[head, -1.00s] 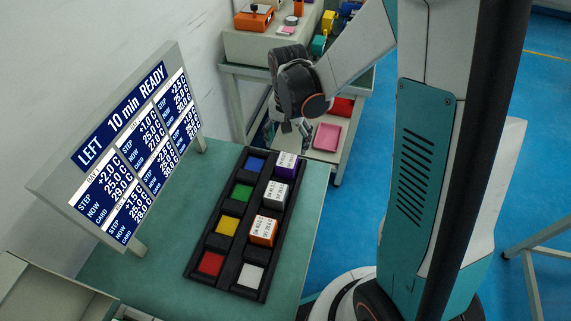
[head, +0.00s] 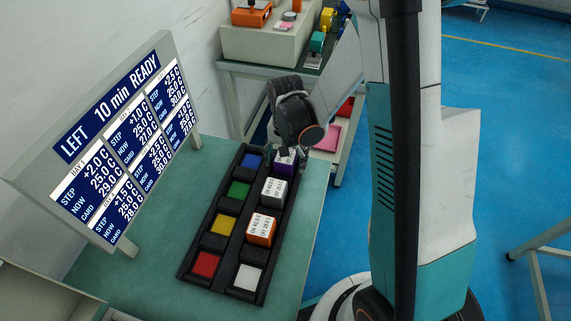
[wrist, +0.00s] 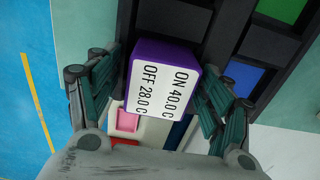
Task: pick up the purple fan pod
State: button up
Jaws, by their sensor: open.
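The purple fan pod (head: 284,166) sits in the far right cell of the black rack (head: 207,265), partly hidden behind my gripper in the head view. In the wrist view the purple fan pod (wrist: 155,52) has a white label reading ON 40.0 C and OFF 28.0 C. My gripper (head: 284,150) is right over it. In the wrist view the open fingers of my gripper (wrist: 158,95) stand on either side of the pod, the right ones close to its side. Whether they touch it cannot be told.
The rack also holds a white-grey pod (head: 274,191) and an orange pod (head: 261,230), nearest the purple one in the same column. Blue, green, yellow, red and white squares mark other cells. A display board (head: 120,140) stands left. A side table with a pink tray (head: 328,138) is behind.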

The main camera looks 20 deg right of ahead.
jog(key=shift+r, duration=0.1)
jog(key=c, duration=1.3)
